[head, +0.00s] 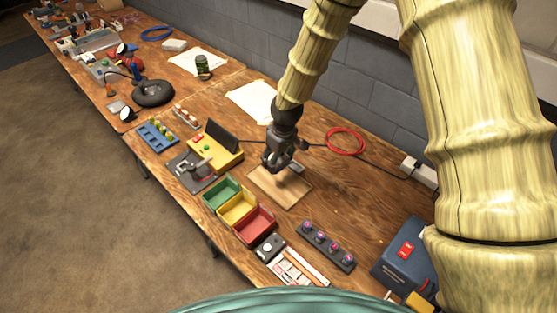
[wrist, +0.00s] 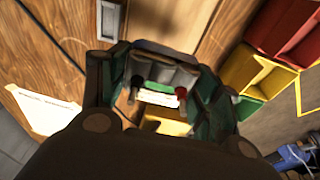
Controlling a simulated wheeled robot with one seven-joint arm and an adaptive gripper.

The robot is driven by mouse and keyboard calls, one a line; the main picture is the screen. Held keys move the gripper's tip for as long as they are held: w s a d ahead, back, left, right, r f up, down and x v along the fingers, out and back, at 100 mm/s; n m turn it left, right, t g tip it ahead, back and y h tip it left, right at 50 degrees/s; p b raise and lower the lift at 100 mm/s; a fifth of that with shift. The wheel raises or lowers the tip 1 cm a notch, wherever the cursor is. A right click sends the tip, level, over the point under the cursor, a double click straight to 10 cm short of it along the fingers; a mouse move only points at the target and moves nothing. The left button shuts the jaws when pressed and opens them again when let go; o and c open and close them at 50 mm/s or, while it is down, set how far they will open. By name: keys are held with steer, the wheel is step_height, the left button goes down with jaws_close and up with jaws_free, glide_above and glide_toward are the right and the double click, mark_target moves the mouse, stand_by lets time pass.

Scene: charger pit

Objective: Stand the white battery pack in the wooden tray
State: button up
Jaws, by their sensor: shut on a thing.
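My gripper (head: 277,165) is above the wooden tray (head: 282,198) in the head view. In the wrist view its fingers (wrist: 160,95) are closed around a small pack with a white face, a green band and a grey part. I take this for the white battery pack (wrist: 158,98). A black and a red piece show at its two sides. The wooden tray (wrist: 178,22) shows beyond the gripper in the wrist view. The pack is largely hidden by the fingers, and I cannot tell whether it touches the tray.
Green (head: 221,194), yellow (head: 238,208) and red (head: 254,224) bins stand in front of the tray. A yellow device with a dark screen (head: 216,152) is to the left. A small dark-framed item (head: 297,168) is beside the gripper. A red cable coil (head: 345,141) lies behind right.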

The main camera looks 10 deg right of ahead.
steer(key=shift+f+b, duration=1.9)
steer(key=shift+f, duration=1.2)
steer(key=shift+d+f, duration=0.1)
steer(key=shift+f, duration=0.7)
steer(key=o, duration=1.5)
steer(key=shift+s, duration=0.1)
steer(key=shift+o, duration=0.2)
steer(key=shift+r+p, duration=2.55)
steer(key=shift+r, duration=0.95)
